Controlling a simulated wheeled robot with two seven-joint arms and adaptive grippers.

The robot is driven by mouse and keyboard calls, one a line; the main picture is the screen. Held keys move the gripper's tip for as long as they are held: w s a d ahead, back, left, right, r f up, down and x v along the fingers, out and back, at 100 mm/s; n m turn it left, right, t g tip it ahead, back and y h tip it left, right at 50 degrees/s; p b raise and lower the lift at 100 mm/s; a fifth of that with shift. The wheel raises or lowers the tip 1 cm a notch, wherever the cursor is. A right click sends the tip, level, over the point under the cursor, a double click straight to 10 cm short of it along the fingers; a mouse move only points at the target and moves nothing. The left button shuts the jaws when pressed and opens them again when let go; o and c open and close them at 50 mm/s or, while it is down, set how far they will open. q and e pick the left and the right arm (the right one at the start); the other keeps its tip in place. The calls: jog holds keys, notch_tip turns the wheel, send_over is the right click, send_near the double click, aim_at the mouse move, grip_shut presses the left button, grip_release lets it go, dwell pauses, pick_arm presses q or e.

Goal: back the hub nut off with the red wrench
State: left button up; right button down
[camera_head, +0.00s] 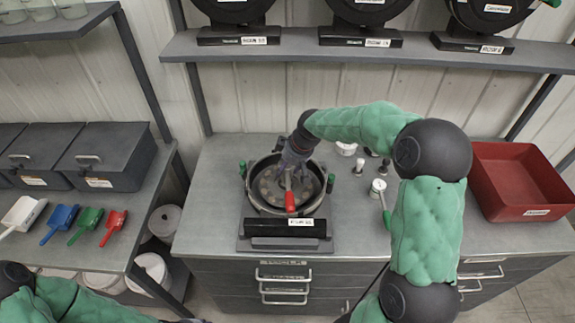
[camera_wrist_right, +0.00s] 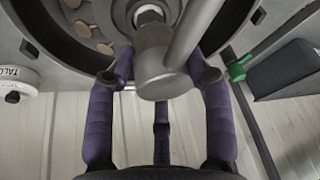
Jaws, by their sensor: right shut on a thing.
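The seed meter (camera_head: 254,200) is a round dark housing with an open top, standing on the bench with a black labelled block at its front. Inside lies a disc with several round tan spots, seen also in the right wrist view (camera_wrist_right: 84,28). My right gripper (camera_head: 293,158) is over the meter and shut on the red wrench (camera_head: 290,202), whose red handle points toward the front. In the right wrist view my purple fingers (camera_wrist_right: 160,75) flank the wrench's grey metal head (camera_wrist_right: 162,82). The hub centre (camera_wrist_right: 149,15) shows just beyond the head; I cannot tell whether they touch. My left gripper is out of view.
A red bin (camera_head: 512,210) stands at the bench's right. Small parts and a green-handled tool (camera_head: 383,200) lie right of the meter. A shelf (camera_head: 400,50) with black reels runs behind. Colored scoops (camera_head: 88,222) and grey bins (camera_head: 105,160) are on the left shelf.

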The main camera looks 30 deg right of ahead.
jog(key=shift+f+b, duration=1)
jog(key=shift+f, duration=0.25)
dwell(2.4)
jog(key=shift+c, duration=2.1)
grip_release()
jog(key=o, duration=0.4)
jog(key=shift+f, duration=0.1)
jog(key=shift+r+p, duration=2)
jog(key=shift+r, duration=1.05)
